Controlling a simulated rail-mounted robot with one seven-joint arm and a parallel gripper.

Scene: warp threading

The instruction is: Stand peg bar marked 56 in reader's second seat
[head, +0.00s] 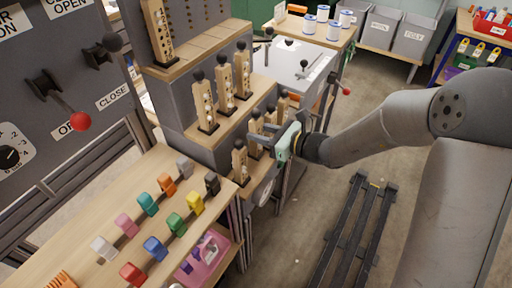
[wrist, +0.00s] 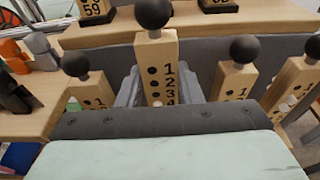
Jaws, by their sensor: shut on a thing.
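My gripper (head: 262,133) is at the lower step of the rack at centre in the head view. In the wrist view its two grey fingers (wrist: 158,92) stand on either side of a wooden peg bar (wrist: 157,52) and are shut on it. This bar is upright, with a black ball on top and the numbers 1, 2, 3 and part of a 4 beside its holes. Its lower part is hidden by my gripper. I cannot read the mark 56 on any bar. I cannot tell which part is the reader or its second seat.
Other peg bars stand close by on the lower step (head: 240,158) and on the step above (head: 225,90). A wooden table (head: 80,225) with coloured clips is at left. A grey panel with a red-knobbed lever (head: 80,121) rises behind it.

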